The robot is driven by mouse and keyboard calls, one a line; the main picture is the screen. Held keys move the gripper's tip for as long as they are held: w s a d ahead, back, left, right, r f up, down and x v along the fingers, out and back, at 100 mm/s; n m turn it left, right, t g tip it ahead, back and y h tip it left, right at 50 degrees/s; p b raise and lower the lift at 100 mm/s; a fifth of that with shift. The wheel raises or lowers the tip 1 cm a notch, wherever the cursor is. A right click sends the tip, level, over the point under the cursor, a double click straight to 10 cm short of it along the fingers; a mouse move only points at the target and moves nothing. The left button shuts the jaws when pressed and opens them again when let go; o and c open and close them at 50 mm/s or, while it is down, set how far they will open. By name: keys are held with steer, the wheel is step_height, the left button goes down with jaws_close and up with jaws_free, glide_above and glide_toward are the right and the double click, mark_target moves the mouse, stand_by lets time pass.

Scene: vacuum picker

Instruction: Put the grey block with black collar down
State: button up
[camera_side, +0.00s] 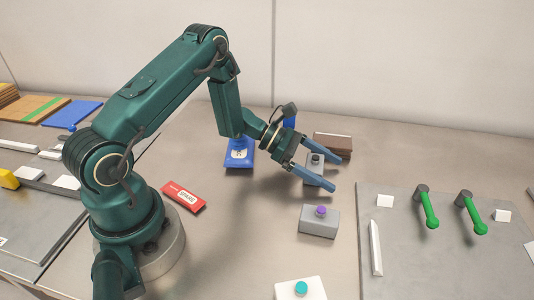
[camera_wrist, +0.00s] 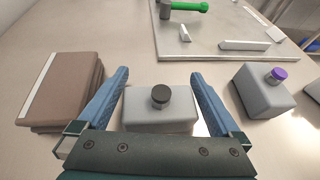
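The grey block with black collar (camera_side: 313,176) appears to stand upright on the table in the side view, partly hidden behind a finger. In the wrist view the block (camera_wrist: 160,115) lies between the two blue fingers, with its black collar (camera_wrist: 161,96) on top. My gripper (camera_side: 333,167) is open, and its fingertips reach out past the block. In the wrist view my gripper (camera_wrist: 161,72) shows a narrow gap on each side of the block. I cannot tell how high the fingers are relative to the block.
A grey block with a purple knob (camera_side: 319,222) stands close by, and a pale block with a teal knob (camera_side: 301,290) is nearer the front. A brown stack (camera_wrist: 62,95) is beside the left finger. A grey board (camera_side: 400,265) with green-handled tools (camera_side: 428,210) lies right.

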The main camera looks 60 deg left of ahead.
mark_target(313, 159)
steer(key=shift+r, duration=0.1)
steer(key=shift+s+a+r, duration=0.15)
steer(key=shift+a, duration=0.15)
steer(key=v, duration=0.6)
steer(key=shift+s+a+r, duration=0.1)
steer(key=shift+a+r, duration=0.05)
steer(key=shift+a, duration=0.05)
steer(key=shift+s+d+r, duration=0.1)
steer(key=shift+s+r, duration=0.05)
steer(key=shift+r, duration=0.05)
steer(key=s+d+r+m+g+y, duration=0.2)
steer(key=s+d+r+m+g, duration=0.6)
steer(key=m, duration=0.5)
steer(key=s+a+r+m+t+y, duration=0.3)
steer(key=s+r+m+t+y, duration=0.1)
steer(key=s+m+y, duration=0.4)
steer(key=s+m+t, duration=0.1)
steer(key=s+m, duration=0.1)
steer(key=m, duration=0.2)
steer(key=shift+s+a+r+y, duration=0.2)
steer(key=shift+s+a+y, duration=0.05)
steer(key=shift+s+y, duration=0.15)
